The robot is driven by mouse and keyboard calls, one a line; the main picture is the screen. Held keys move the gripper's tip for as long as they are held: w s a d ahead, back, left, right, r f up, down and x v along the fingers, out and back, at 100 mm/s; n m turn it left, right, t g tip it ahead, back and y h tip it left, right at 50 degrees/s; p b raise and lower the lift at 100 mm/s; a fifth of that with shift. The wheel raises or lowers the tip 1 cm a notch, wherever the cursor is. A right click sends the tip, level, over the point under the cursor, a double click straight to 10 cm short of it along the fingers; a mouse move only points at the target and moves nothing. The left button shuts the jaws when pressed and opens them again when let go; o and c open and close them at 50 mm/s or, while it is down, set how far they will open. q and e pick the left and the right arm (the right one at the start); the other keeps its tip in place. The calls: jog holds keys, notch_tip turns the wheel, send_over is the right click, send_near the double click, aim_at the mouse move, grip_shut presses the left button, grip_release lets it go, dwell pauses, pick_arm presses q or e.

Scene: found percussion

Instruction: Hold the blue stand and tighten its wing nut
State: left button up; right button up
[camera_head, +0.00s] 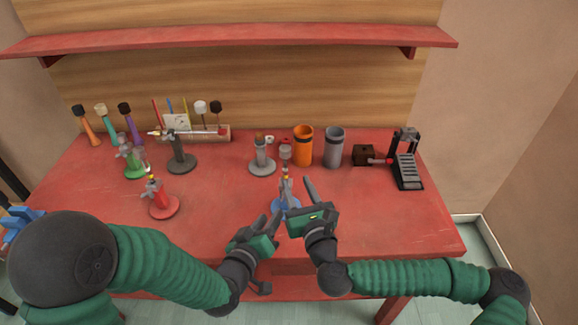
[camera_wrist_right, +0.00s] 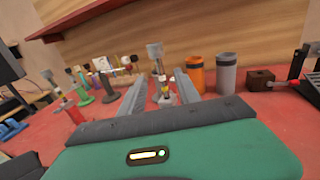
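The blue stand (camera_head: 285,189) stands upright near the front middle of the table, its blue round base partly hidden by my grippers. Its grey top with a small yellow part shows in the right wrist view (camera_wrist_right: 164,92), between the two fingers. The wing nut is too small to make out for sure. My right gripper (camera_head: 301,193) is open just right of and in front of the stand, fingers on either side of its line in the wrist view; contact cannot be told. My left gripper (camera_head: 269,220) appears open, its fingertips low beside the base's left front edge.
A red stand (camera_head: 163,206) and a green stand (camera_head: 133,169) are to the left. Grey stands, an orange cup (camera_head: 303,146) and a grey cup (camera_head: 334,147) stand behind. A black pedal (camera_head: 408,170) is at right. The red table (camera_head: 400,222) is clear at front right.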

aim_at(286, 162)
jog(key=x, duration=1)
jog(key=shift+w+a, duration=0.2)
jog(key=shift+w, duration=0.15)
grip_shut()
dwell(1.6)
